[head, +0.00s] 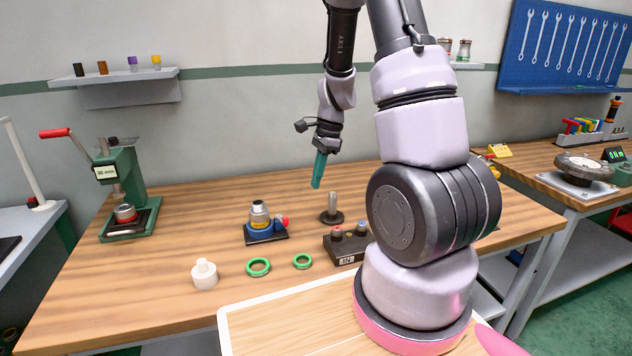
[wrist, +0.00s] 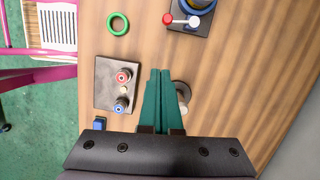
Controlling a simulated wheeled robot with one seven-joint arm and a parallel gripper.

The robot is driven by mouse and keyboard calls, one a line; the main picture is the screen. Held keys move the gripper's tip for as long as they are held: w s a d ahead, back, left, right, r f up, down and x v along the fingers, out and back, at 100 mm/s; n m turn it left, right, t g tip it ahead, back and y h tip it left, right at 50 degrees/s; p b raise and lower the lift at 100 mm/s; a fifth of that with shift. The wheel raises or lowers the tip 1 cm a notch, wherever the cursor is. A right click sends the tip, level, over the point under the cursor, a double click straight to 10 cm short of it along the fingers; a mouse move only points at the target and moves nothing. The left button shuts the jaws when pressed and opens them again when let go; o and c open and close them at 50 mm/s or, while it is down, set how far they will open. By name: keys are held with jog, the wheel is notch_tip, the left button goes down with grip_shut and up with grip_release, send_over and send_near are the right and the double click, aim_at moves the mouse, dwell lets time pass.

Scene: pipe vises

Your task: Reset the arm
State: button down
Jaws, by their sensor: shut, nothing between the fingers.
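My gripper (head: 319,172) has teal fingers and hangs above the wooden workbench (head: 180,226), pointing down, left of my arm's base in the head view. The fingers are together with nothing between them. The gripper also shows in the wrist view (wrist: 160,75), where its fingers cover part of a grey post on a round base. That post (head: 332,208) stands upright on the bench below the gripper in the head view. My gripper is apart from everything on the bench.
A dark box with red and blue knobs (head: 347,247), two green rings (head: 258,267) (head: 302,261), a white fitting (head: 204,274) and a blue vise with a metal part (head: 262,222) stand on the bench. A green press (head: 128,195) is at left. The bench's back middle is clear.

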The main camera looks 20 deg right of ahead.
jog(key=s+a+r+n+t, duration=0.1)
jog(key=s+r+n, duration=0.3)
jog(key=r, duration=0.5)
jog(key=s+a+r+n+t, duration=0.2)
jog(key=s+r+n, duration=0.3)
jog(key=r, duration=0.5)
jog(key=s+a+r+n+t, duration=0.1)
jog(key=s+r+n+t, duration=0.3)
jog(key=s+r, duration=0.3)
notch_tip(320, 180, up, 3)
jog(key=shift+s+a+f+n+h, duration=0.1)
jog(key=shift+s+a+n+h, duration=0.15)
jog(key=shift+a+n+h, duration=0.15)
